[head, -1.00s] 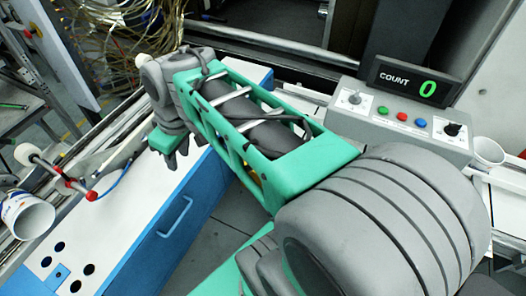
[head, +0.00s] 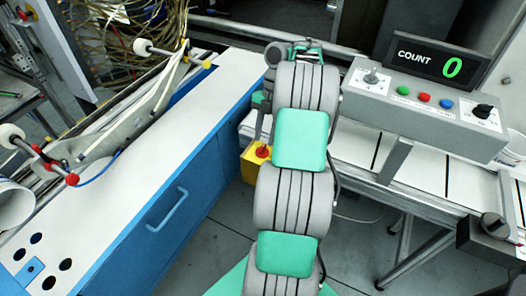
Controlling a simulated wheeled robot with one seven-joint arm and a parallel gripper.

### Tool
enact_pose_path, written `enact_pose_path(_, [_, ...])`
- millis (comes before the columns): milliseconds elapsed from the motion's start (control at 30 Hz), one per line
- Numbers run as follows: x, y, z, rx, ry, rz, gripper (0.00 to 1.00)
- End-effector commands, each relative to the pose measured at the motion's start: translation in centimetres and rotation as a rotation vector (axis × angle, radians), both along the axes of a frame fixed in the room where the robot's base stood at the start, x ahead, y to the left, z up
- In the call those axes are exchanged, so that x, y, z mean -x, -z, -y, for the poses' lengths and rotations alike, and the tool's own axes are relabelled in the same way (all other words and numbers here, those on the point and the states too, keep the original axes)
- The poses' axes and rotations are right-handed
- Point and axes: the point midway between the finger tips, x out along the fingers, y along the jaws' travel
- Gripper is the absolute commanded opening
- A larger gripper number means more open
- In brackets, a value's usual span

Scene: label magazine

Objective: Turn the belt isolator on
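A yellow box with a red knob (head: 262,151) is low beside the blue cabinet, partly hidden by my arm; it looks like an isolator switch. A dark box with a rotary knob (head: 492,226) is at the lower right edge; I cannot tell for sure which one is the belt isolator. The settings of both knobs are too small to read. My gripper (head: 258,99) is mostly hidden behind my arm links, with only a small green part showing above the yellow box. Its fingers cannot be made out.
A grey control box (head: 425,110) with knobs, coloured buttons and a COUNT display (head: 430,62) reading 0 stands on the conveyor (head: 348,150). The blue cabinet (head: 165,190) with a white top is on the left. A dark floor gap lies between cabinet and conveyor.

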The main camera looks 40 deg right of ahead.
Motion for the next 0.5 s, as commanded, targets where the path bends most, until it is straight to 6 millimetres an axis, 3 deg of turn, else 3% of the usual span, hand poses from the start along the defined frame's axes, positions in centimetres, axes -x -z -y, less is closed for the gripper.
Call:
enact_pose_path(33, [0.1,1.6,-0.3,0.002,0.001,0.000,0.33])
enact_pose_path(133, [0.2,2.5,-0.8,0.002,0.001,0.000,0.33])
enact_pose_path(500, [0.3,2.6,-1.1,0.001,0.002,0.000,0.31])
